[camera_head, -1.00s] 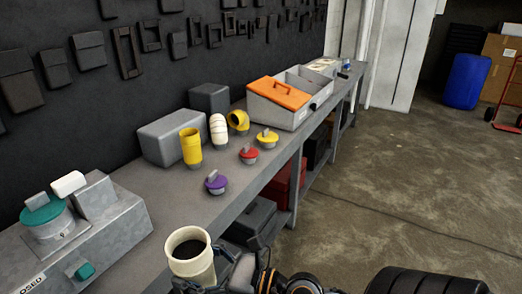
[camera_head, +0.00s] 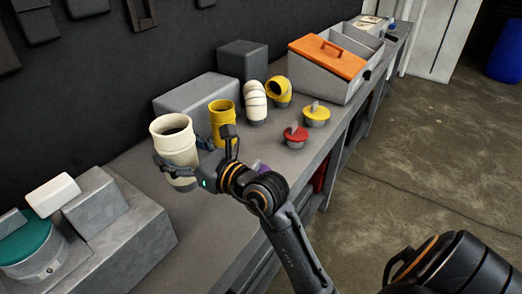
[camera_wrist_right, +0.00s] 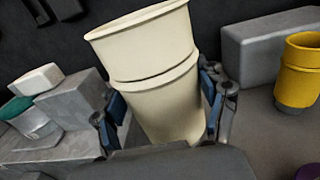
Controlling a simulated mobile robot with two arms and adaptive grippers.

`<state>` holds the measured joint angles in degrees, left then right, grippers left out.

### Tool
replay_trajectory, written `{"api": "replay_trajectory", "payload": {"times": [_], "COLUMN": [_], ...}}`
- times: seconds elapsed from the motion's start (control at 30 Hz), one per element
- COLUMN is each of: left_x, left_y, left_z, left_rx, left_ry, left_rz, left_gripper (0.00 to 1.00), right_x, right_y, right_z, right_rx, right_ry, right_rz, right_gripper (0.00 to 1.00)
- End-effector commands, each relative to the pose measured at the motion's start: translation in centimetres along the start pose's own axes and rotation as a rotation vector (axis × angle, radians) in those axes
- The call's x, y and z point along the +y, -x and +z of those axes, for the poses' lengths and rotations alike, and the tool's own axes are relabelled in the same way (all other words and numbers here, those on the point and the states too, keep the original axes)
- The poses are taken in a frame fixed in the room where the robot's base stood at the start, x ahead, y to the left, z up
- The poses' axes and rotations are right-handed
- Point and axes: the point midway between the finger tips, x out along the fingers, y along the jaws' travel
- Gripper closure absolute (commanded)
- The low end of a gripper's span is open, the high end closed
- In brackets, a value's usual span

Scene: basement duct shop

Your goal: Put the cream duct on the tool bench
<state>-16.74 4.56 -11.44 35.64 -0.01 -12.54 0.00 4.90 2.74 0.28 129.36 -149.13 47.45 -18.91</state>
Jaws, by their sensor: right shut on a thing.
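The cream duct (camera_head: 173,142) is an open-topped cylinder with a raised band. My right gripper (camera_head: 182,165) is shut on it around its lower half. In the right wrist view the duct (camera_wrist_right: 150,70) stands slightly tilted between the blue-padded fingers (camera_wrist_right: 165,118). It is over the grey tool bench (camera_head: 190,225), left of the yellow duct (camera_head: 222,122). I cannot tell whether its base touches the bench top. My left gripper is not in view.
A white elbow duct (camera_head: 255,103), a yellow elbow (camera_head: 279,92), and red (camera_head: 295,137) and yellow (camera_head: 316,115) lidded caps stand to the right. A purple cap (camera_head: 258,168) is partly hidden by my arm. Grey boxes (camera_head: 196,97) stand behind. A metal block (camera_head: 110,215) is at left. An orange-lidded toolbox (camera_head: 327,58) stands farther back.

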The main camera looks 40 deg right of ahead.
Motion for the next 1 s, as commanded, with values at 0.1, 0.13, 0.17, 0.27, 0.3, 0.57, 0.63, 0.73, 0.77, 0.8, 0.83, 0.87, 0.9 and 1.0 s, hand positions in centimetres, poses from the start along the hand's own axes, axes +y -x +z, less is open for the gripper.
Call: {"api": "replay_trajectory", "payload": {"times": [0.1,0.13,0.17,0.27,0.3,0.57,0.63,0.73,0.77,0.8,0.83,0.87,0.9,1.0], "left_x": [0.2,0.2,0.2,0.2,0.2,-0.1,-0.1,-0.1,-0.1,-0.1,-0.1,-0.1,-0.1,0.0], "left_y": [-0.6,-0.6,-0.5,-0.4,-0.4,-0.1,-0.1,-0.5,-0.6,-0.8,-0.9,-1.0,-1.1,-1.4], "left_z": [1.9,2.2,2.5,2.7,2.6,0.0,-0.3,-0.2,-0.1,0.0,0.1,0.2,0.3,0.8], "left_rx": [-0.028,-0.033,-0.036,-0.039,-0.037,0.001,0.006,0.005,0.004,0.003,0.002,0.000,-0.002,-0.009], "left_ry": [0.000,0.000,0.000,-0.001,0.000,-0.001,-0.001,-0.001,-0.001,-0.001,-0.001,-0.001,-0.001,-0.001], "left_rz": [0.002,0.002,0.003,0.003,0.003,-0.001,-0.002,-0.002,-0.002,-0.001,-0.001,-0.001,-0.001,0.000], "left_gripper": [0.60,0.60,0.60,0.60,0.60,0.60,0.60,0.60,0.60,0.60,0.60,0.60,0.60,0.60], "right_x": [-0.2,-0.2,-0.2,-0.5,-0.8,-4.9,-6.1,-7.4,-7.8,-8.2,-8.5,-8.7,-9.0,-9.5], "right_y": [-1.0,-1.1,-1.1,-1.5,-1.8,-5.9,-7.1,-8.5,-8.8,-9.3,-9.6,-9.8,-10.1,-10.7], "right_z": [0.7,0.8,0.8,0.7,0.5,-2.0,-2.8,-4.8,-5.4,-6.1,-6.6,-7.0,-7.5,-8.3], "right_rx": [-0.004,-0.003,-0.002,0.002,0.002,0.003,0.003,0.005,0.004,0.003,0.003,0.003,0.001,-0.001], "right_ry": [0.001,0.001,0.002,0.003,0.004,0.005,0.006,0.004,0.005,0.005,0.005,0.005,0.005,0.004], "right_rz": [-0.020,-0.023,-0.026,-0.028,-0.027,-0.028,-0.027,-0.026,-0.028,-0.028,-0.027,-0.027,-0.028,-0.026], "right_gripper": [0.68,0.68,0.68,0.68,0.68,0.68,0.68,0.68,0.68,0.68,0.68,0.68,0.68,0.68]}}
